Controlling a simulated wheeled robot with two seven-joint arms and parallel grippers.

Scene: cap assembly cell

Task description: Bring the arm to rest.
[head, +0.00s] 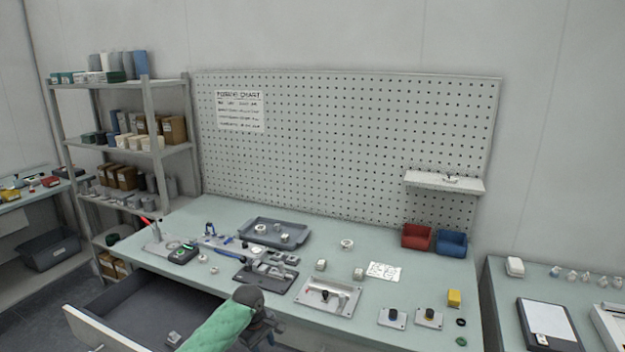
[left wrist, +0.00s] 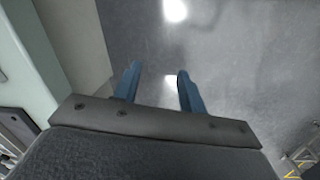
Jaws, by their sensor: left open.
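My left gripper (left wrist: 156,80) shows in the left wrist view with its two blue fingers apart and nothing between them. Below the fingers is only grey, shiny floor. In the head view my left arm, with a green sleeve and a dark joint, is at the bottom centre, in front of the bench's front edge. The gripper end there is small and partly hidden by the arm. My right gripper is in neither view.
The workbench (head: 215,292) carries a grey tray (head: 300,243), fixtures and small parts. An open drawer (head: 130,315) juts out below it, left of my arm. Red (head: 416,237) and blue (head: 452,243) bins stand at the back right. A pale edge lines the wrist view's left side.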

